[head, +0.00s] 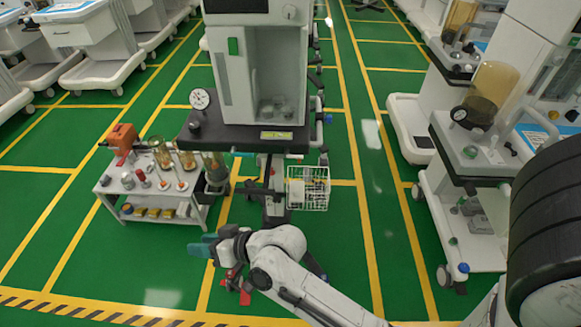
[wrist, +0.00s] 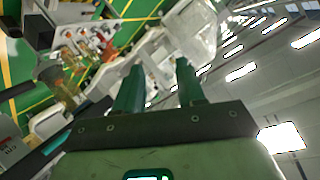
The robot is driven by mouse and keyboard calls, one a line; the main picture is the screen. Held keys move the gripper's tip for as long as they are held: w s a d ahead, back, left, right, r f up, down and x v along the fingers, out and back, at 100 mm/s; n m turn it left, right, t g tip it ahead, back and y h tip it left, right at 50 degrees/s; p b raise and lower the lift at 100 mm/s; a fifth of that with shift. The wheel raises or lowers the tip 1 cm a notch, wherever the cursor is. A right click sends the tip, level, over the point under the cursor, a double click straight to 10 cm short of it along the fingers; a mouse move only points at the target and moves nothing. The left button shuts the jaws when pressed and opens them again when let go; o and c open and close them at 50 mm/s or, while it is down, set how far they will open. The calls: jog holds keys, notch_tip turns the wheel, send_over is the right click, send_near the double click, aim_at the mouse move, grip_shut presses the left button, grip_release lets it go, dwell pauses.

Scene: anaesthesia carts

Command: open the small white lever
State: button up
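My gripper (head: 203,245) is at the lower middle of the head view, in front of the dark grey ledge of the central anaesthesia cart (head: 225,135). Its two green fingers stand apart with nothing between them in the wrist view (wrist: 158,82), so it is open and empty. I cannot make out the small white lever in either view. The central cart has a tall white housing with an open front, a round gauge (head: 200,99) at its left and a yellow-green label on the ledge. My gripper appears apart from the cart.
A low white side table (head: 115,182) with an orange device (head: 122,138) and glass vessels stands left of the central cart. A white wire basket (head: 308,188) hangs at its right. More carts stand at right (head: 470,150) and upper left.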

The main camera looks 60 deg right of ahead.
jog(key=w+d+r+m+t+h+b, duration=0.2)
jog(key=w+d+m+t+h, duration=0.1)
jog(key=d+m+h, duration=0.4)
jog(key=w+d+r+m+t+h+b, duration=0.2)
jog(key=d+m+h, duration=0.4)
jog(key=d+m, duration=0.1)
jog(key=s+d+f+m+g+h+b, duration=0.2)
jog(key=s+d+f+m+g+h, duration=0.35)
jog(key=m+g, duration=0.35)
jog(key=s+d+f+m+g+h+b, duration=0.1)
jog(key=s+d+f+m+g+h, duration=0.3)
jog(key=s+d+m+g, duration=0.4)
jog(key=w+d+r+m+g, duration=0.1)
jog(key=w+d+r+m, duration=0.1)
jog(key=d, duration=0.7)
jog(key=shift+w+d+p, duration=0.15)
jog(key=shift+p, duration=0.15)
jog(key=shift+c, duration=0.3)
grip_shut()
